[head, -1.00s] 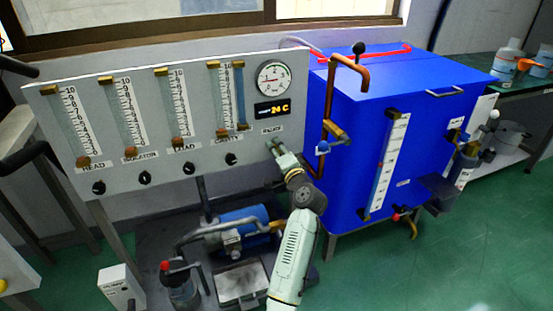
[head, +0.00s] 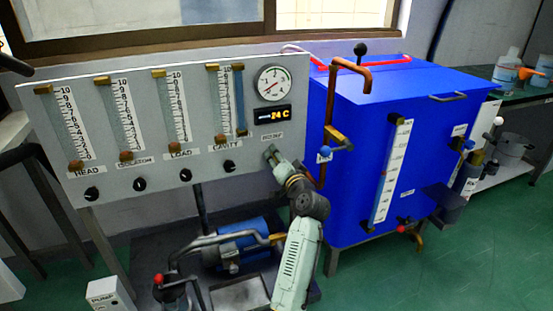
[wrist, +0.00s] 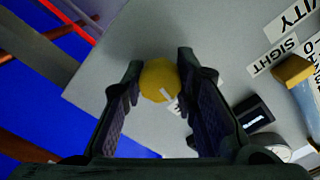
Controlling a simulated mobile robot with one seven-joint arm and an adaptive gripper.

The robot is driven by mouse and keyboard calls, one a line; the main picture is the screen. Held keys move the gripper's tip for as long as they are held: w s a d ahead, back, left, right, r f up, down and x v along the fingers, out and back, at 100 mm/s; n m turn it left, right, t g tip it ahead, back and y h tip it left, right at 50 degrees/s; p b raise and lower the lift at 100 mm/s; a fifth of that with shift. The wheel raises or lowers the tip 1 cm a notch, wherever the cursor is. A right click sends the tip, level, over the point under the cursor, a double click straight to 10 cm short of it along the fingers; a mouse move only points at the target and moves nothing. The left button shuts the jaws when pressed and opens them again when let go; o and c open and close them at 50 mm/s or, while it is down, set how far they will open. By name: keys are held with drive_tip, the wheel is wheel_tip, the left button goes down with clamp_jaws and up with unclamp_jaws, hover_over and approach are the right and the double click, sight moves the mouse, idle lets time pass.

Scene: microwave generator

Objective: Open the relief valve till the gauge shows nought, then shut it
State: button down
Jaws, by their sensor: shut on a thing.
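A round yellow knob (wrist: 158,80) with a white mark sits on the grey panel, between the two fingers of my gripper (wrist: 160,72) in the wrist view. The fingers are shut on it. In the head view my gripper (head: 270,152) meets the panel's lower right, below a small label (head: 272,135) too blurred to read surely; the knob is hidden there. The round pressure gauge (head: 270,83) is above, its needle pointing to the lower left; its figures are too small to read. The gauge's edge also shows in the wrist view (wrist: 270,148).
The panel (head: 45,140) carries several sight tubes and black knobs (head: 139,184). A display (head: 272,115) sits under the gauge. A blue tank (head: 360,130) with copper pipe (head: 330,110) stands close right of my arm. A blue pump (head: 235,245) lies below. Green floor is clear at right.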

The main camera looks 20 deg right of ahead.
drive_tip(key=c, duration=1.2)
unclamp_jaws()
drive_tip(key=shift+c, duration=0.2)
drive_tip(key=s, duration=0.7)
drive_tip(key=shift+s+d, duration=0.15)
drive_tip(key=shift+s, duration=0.1)
